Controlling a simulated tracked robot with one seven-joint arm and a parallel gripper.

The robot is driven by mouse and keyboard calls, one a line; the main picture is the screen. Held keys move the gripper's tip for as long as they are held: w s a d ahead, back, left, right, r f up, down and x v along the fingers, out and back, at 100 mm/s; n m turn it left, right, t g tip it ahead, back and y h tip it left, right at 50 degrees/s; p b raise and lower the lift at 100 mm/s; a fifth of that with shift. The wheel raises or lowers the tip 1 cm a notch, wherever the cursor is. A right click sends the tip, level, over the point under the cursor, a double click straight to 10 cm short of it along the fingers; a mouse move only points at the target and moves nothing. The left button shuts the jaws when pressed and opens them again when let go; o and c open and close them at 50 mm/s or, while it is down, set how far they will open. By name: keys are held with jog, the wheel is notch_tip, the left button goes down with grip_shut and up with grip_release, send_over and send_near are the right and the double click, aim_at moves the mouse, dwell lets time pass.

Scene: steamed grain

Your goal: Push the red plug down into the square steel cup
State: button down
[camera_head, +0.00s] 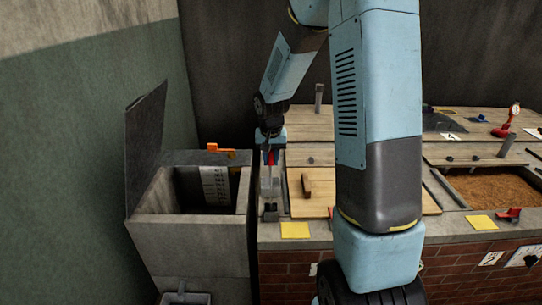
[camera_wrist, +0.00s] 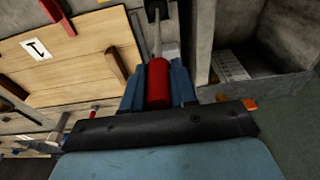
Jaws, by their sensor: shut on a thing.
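My gripper (camera_wrist: 158,90) is shut on the red plug (camera_wrist: 158,80), with a blue finger on either side of it. In the head view my gripper (camera_head: 270,160) points down at the left end of the brick counter, and a bit of the red plug (camera_head: 271,157) shows between the fingers. A pale metal rod (camera_wrist: 157,40) runs on from the plug in the wrist view, towards a dark block (camera_wrist: 157,11). Grey metal pieces (camera_head: 270,207) stand below my gripper in the head view. I cannot tell which part is the square steel cup, or whether the plug touches it.
An open concrete bin (camera_head: 190,228) with a raised lid (camera_head: 146,145) stands just left. A wooden lid (camera_head: 312,190) with a brown handle (camera_head: 306,186) lies right of my gripper. A brown-filled pit (camera_head: 495,187) lies further right. A yellow card (camera_head: 295,230) lies on the front ledge.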

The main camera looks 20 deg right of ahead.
jog(key=shift+f, duration=0.35)
jog(key=c, duration=0.8)
grip_release()
notch_tip(320, 180, up, 14)
jog(key=s, duration=0.2)
jog(key=shift+a+f, duration=0.2)
jog(key=shift+a, duration=0.15)
